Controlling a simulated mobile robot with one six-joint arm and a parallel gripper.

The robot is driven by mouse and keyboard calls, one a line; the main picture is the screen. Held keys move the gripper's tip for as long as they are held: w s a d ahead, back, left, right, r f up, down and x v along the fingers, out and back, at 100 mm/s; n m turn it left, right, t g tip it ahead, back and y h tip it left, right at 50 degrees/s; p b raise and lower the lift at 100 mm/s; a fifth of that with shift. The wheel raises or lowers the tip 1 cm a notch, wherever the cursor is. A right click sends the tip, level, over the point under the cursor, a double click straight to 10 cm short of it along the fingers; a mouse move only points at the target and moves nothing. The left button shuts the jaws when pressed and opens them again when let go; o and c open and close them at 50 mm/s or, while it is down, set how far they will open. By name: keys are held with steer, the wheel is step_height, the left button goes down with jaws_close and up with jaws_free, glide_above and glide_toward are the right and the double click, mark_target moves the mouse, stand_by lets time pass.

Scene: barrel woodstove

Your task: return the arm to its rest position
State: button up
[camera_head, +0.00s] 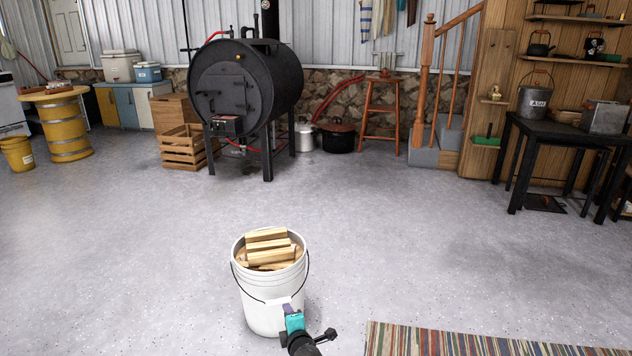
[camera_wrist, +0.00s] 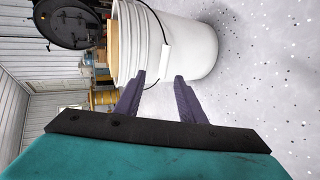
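My gripper (camera_head: 290,309) is at the bottom centre of the head view, overlapping the near side of a white bucket (camera_head: 262,302). In the wrist view my gripper (camera_wrist: 159,76) has its two purple fingers spread apart, with nothing seen held between them. The white bucket (camera_wrist: 192,45) appears sideways just beyond the fingertips. Its thin wire handle (camera_wrist: 167,28) hangs down along its side, close to the fingers; I cannot tell whether they touch. Split firewood (camera_head: 268,247) fills the bucket, which stands upright on the floor.
A black barrel woodstove (camera_head: 245,85) stands at the back, beside a wooden crate (camera_head: 186,148). A striped rug (camera_head: 470,342) lies at the bottom right. Grey floor between is clear.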

steer(key=s+d+r+m+g+h+p, duration=0.1)
steer(key=d+r+m+h+p, duration=0.3)
steer(key=d+p, duration=1.05)
steer(key=s+d+m+g+h+p, duration=0.3)
steer(key=s+d+m+g+p, duration=0.3)
steer(key=s+d+p, duration=0.7)
steer(key=s+d+m+g+p, duration=0.4)
steer(key=s+m+g+p, duration=0.25)
steer(key=s, duration=0.85)
steer(key=s+a+m+g+y+p, duration=0.1)
steer(key=s+a+m+g+y, duration=0.2)
steer(key=s, duration=0.8)
steer(key=shift+s+a+r+m+g, duration=0.25)
steer(key=shift+s+a+m+g, duration=0.15)
steer(key=shift+a+m+g, duration=0.5)
steer(key=shift+d, duration=0.15)
